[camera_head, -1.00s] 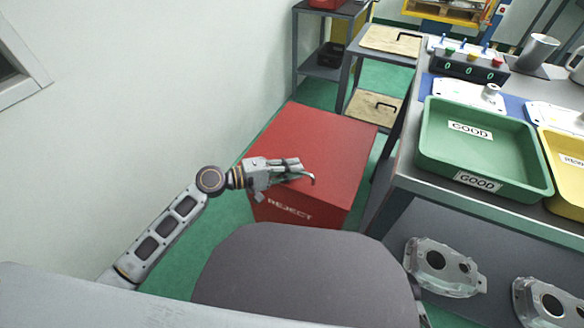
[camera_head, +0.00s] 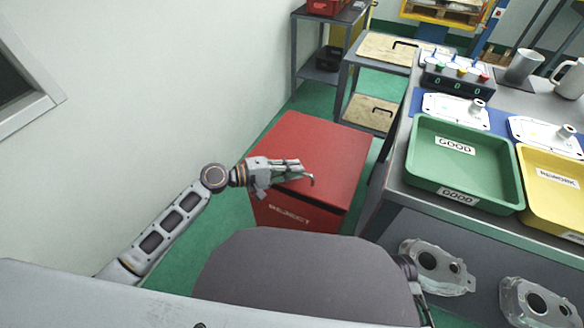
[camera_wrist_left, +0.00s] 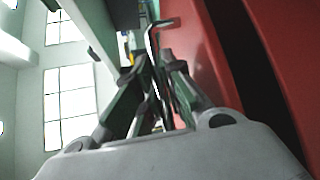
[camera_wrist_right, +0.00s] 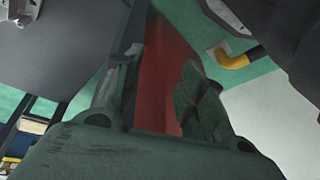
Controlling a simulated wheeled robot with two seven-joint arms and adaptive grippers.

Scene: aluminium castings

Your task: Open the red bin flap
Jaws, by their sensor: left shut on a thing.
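The red bin (camera_head: 300,218), marked REJECT, stands on the floor by the wall. Its red flap (camera_head: 325,150) forms the top. A dark gap shows under the flap's front edge, and between two red surfaces in the left wrist view. My left gripper (camera_head: 300,174) is at the flap's front left part, shut on a thin bent metal bar (camera_wrist_left: 152,42). The bar's hooked end sticks out past the fingertips; how it joins the flap is hidden. My right gripper (camera_wrist_right: 158,75) is open and empty in the right wrist view, with red bin surface behind its fingers.
A workbench on the right carries a green GOOD tray (camera_head: 425,180), a yellow tray (camera_head: 552,215) and a button box (camera_head: 458,82). Metal castings (camera_head: 437,268) lie below it. Wooden-topped stands (camera_head: 385,48) are behind the bin. The wall is close on the left.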

